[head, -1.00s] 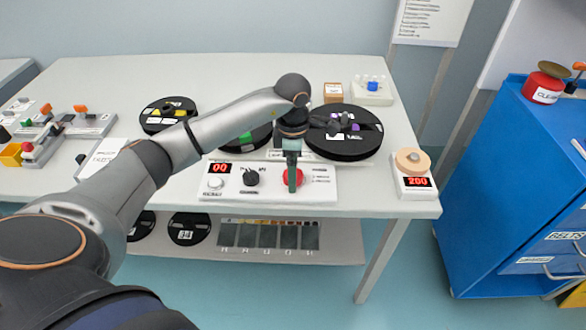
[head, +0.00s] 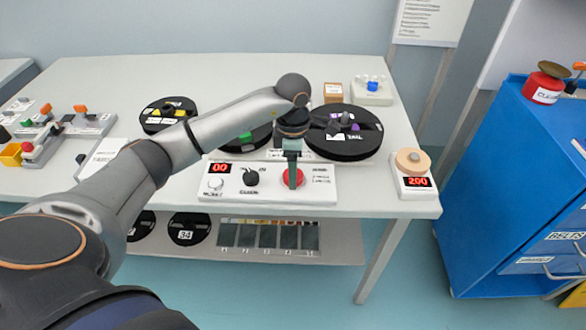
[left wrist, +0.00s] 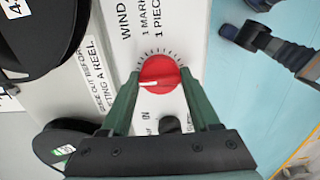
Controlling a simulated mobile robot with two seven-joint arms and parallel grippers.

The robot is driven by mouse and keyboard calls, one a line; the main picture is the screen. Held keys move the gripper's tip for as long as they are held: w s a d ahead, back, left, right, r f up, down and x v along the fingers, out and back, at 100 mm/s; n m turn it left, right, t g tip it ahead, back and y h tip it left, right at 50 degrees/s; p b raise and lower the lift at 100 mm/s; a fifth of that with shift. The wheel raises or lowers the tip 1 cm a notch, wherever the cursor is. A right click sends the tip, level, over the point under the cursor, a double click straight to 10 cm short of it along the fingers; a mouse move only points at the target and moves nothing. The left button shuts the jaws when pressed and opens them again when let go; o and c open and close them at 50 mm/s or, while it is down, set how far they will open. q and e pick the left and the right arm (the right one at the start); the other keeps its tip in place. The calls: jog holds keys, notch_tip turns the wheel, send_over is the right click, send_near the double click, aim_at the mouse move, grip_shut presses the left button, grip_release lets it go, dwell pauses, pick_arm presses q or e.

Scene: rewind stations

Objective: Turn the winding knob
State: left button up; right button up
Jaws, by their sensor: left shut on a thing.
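The round red winding knob (head: 291,178) sits at the right of a white control panel (head: 320,193) at the table's front edge. In the left wrist view the red knob (left wrist: 159,75) has a white pointer mark pointing left and a ring of tick marks around it. My left gripper (head: 292,181) comes down onto the knob from above. Its two green fingers are shut on the knob from opposite sides, as the left wrist view (left wrist: 159,80) shows. The panel display (head: 219,168) reads 00. My right gripper is not in view.
A black knob (head: 251,178) and a smaller white knob (head: 215,184) are left of the red knob. A black reel with purple pieces (head: 345,150) lies close behind. A scale reading 200 (head: 417,182) stands at the right; a blue cabinet (head: 500,180) is beyond the table.

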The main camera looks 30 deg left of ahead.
pick_arm(q)
jog(key=shift+n, duration=0.3)
jog(key=shift+n+p, duration=0.5)
jog(key=shift+n, duration=2)
jog(key=o, duration=1.3)
jog(key=shift+o, duration=0.2)
notch_tip(320, 180, up, 13)
jog(key=shift+f, duration=0.2)
